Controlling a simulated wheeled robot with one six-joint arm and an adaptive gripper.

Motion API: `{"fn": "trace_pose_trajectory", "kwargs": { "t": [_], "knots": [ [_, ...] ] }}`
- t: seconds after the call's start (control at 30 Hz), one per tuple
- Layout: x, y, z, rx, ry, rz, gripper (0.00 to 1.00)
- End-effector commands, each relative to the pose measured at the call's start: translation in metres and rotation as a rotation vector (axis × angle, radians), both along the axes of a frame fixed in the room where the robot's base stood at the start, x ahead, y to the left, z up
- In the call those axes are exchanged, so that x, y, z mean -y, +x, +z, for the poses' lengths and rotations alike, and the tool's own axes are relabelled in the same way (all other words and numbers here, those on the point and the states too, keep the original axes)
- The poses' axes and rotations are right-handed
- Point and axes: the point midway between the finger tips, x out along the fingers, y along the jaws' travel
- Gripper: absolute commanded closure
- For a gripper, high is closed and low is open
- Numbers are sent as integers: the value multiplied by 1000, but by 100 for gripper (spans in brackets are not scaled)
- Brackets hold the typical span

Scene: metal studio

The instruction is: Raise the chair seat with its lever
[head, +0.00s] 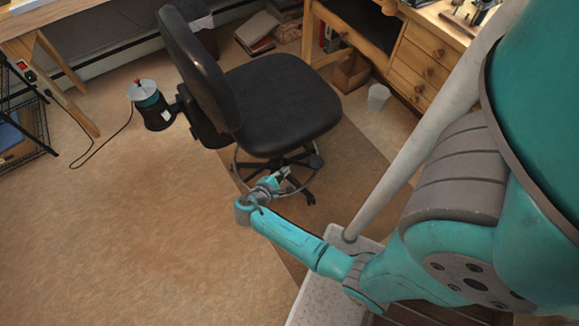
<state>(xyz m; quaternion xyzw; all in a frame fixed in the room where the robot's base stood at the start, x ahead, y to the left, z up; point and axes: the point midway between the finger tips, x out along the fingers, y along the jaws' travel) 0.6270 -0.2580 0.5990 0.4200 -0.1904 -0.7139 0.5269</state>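A black office chair stands in the middle of the head view, with its dark seat (278,105) and its tilted backrest (197,75) on the left. A ring and a dark base with legs (285,165) show beneath the seat. I cannot clearly make out the lever; the seat hides much of the underside. My gripper (285,177) is at the near side of the chair, below the seat's front edge in the picture and in front of the base. It is too small to tell whether its fingers are open or touch anything.
A wooden desk with drawers (420,65) stands behind, at right, with a translucent bin (378,97) beside it. A dark canister with a red knob (150,105) and a cable is left of the chair. A wire rack (20,120) is far left. The floor at lower left is clear.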

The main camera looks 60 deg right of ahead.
Motion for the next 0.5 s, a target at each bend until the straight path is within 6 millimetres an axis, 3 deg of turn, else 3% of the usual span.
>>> {"fn": "trace_pose_trajectory", "kwargs": {
  "t": [0.2,0.5],
  "knots": [
    [-21,4,11,1,0,3,100],
    [-27,4,14,-1,0,0,100]
  ]
}}
